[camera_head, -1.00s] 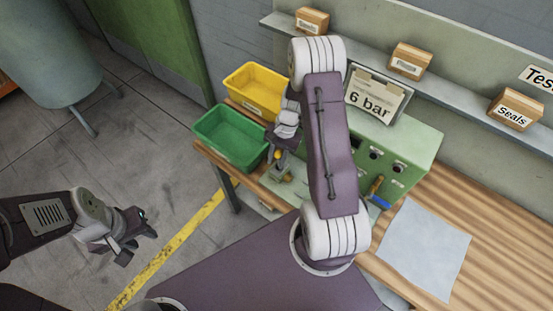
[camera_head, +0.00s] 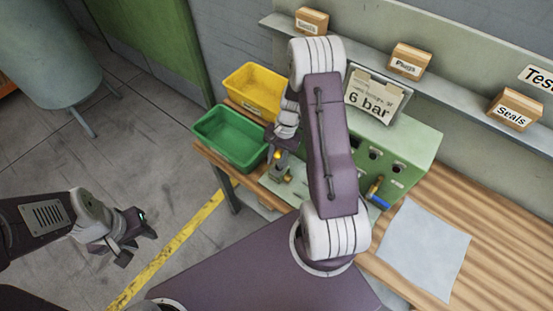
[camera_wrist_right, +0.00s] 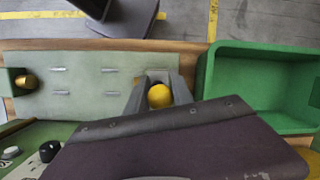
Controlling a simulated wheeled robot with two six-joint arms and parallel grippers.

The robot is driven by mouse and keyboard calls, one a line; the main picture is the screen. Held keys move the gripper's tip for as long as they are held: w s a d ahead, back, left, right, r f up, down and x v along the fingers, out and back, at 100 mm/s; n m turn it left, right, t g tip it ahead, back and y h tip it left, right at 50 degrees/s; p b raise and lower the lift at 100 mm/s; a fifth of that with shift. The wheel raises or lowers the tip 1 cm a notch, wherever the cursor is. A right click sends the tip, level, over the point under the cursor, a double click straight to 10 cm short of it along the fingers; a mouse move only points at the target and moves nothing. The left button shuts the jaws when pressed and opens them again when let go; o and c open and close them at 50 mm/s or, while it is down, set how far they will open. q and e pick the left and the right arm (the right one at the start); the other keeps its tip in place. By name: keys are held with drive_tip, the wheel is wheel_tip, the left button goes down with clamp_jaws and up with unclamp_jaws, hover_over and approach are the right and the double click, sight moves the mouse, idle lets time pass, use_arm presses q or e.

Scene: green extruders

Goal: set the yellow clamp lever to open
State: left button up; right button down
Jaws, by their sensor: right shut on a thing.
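The yellow clamp lever shows as a round yellow knob (camera_wrist_right: 160,96) between the two fingers of my right gripper (camera_wrist_right: 159,93) in the right wrist view. The fingers are shut on it, one on each side. The rest of the lever is hidden below the knob and by the gripper body. In the head view my right gripper (camera_head: 278,164) is over the left end of the green test bench (camera_head: 415,150), with a small yellow spot (camera_head: 277,155) at it. My left gripper (camera_head: 137,240) is open and empty over the floor, far from the bench.
A green bin (camera_head: 230,138) stands left of the clamp, close to my right gripper, with a yellow bin (camera_head: 254,92) behind it. A brass fitting (camera_wrist_right: 27,82) sits at the other end of the plate. A blue-handled valve (camera_head: 378,196) is at the bench front.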

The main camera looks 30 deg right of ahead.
drive_tip(key=shift+w+r, duration=0.15)
drive_tip(key=c, duration=1.2)
unclamp_jaws()
drive_tip(key=shift+o, duration=0.5)
drive_tip(key=shift+a, duration=0.1)
drive_tip(key=b+v, duration=0.1)
drive_tip(key=v, duration=0.7)
drive_tip(key=shift+r+b, duration=0.25)
drive_tip(key=shift+b, duration=0.15)
drive_tip(key=shift+d+r, duration=0.2)
